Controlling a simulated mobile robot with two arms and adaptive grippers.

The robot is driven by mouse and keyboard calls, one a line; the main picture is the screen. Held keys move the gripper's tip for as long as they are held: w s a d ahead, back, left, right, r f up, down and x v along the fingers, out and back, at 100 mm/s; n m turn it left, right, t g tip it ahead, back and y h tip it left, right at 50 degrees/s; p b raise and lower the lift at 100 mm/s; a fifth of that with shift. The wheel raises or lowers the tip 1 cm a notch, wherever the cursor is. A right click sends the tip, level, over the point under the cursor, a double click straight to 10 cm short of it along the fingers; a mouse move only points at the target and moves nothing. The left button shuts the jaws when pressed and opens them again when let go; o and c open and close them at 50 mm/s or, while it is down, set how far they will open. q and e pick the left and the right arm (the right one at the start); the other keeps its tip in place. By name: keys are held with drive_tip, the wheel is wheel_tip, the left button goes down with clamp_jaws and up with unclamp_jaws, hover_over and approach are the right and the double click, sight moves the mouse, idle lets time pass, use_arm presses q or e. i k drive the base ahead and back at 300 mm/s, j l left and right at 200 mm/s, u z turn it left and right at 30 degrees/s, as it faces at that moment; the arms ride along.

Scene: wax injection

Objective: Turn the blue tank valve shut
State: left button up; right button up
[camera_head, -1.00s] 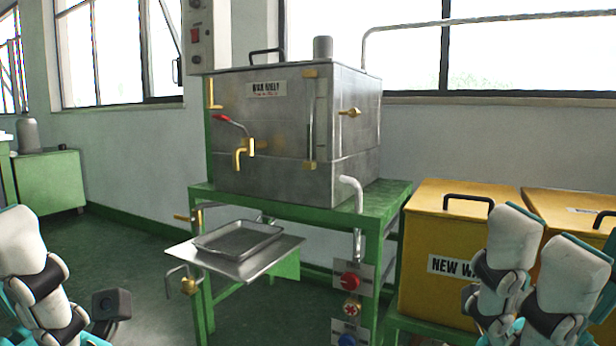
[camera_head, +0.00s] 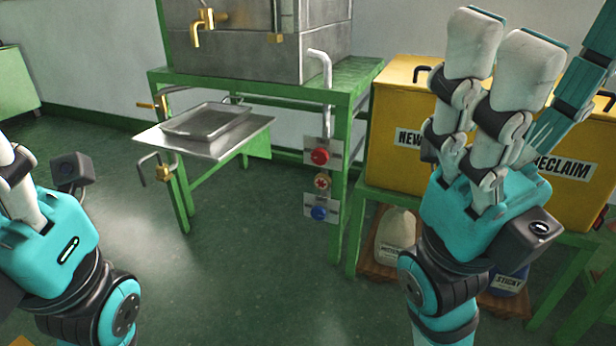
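The blue tank valve (camera_head: 319,214) is a small round blue knob on a grey plate, low on the pipe at the green stand's right front leg. A red knob (camera_head: 320,156) and a brass-and-red fitting (camera_head: 322,182) sit above it. My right gripper (camera_head: 497,48) is raised well to the right of the valve, in front of the yellow bins. Its fingers point up, spread and empty. My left gripper (camera_head: 14,185) is at the left edge, far from the valve, with its fingers mostly out of view. Neither gripper touches the valve.
The metal tank (camera_head: 262,58) stands on the green stand (camera_head: 352,85). A tray (camera_head: 205,121) sits on a metal shelf (camera_head: 230,145) jutting out left of the valve. The floor before the valve is clear.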

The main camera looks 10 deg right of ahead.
sight(318, 213)
drive_tip(key=i+j+z, duration=0.1)
drive_tip(key=i+j, duration=0.25)
drive_tip(key=j, duration=0.25)
drive_tip(key=i+j+z, duration=0.15)
drive_tip(key=i+j, duration=0.2)
drive_tip(key=j, duration=0.3)
drive_tip(key=i+j+z, duration=0.15)
drive_tip(key=j, duration=0.15)
drive_tip(key=i+j, duration=0.15)
drive_tip(key=j, duration=0.2)
drive_tip(key=i+j+z, duration=0.15)
drive_tip(key=j, duration=0.2)
